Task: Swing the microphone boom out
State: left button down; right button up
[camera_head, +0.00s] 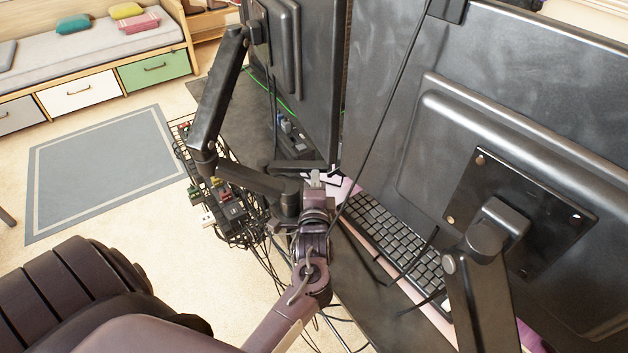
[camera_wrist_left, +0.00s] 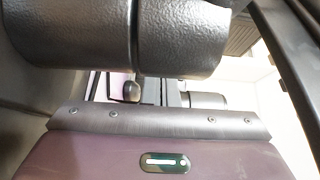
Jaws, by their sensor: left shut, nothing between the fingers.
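My left gripper (camera_head: 315,181) is at the desk edge behind the monitors, at the end of my mauve arm. It is shut and empty. It is close beside a black jointed arm (camera_head: 246,181) whose upper link rises to the back of the left monitor. I cannot tell whether they touch. In the left wrist view a thick black cylindrical part (camera_wrist_left: 180,38) fills the top, very close. A thin black line (camera_head: 392,100) runs down in front of the right monitor. I cannot tell which part is the microphone boom, and no microphone is clearly visible. My right gripper is out of view.
The left monitor (camera_head: 312,70) and right monitor (camera_head: 540,110) stand close on both sides. Another black monitor arm (camera_head: 485,290) is at lower right. A keyboard (camera_head: 390,235) lies on the desk. Cables and a tray (camera_head: 235,220) hang at the desk edge. Open floor lies left.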

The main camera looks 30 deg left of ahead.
aim_at(319, 168)
pick_arm(q)
jog(key=shift+w+a+r+p, duration=0.1)
jog(key=shift+w+r+p, duration=0.1)
jog(key=shift+w+p, duration=0.15)
jog(key=x, duration=0.1)
jog(key=p+x, duration=0.1)
jog(key=shift+w, duration=0.45)
jog(key=shift+w+f, duration=0.15)
jog(key=shift+f, duration=0.05)
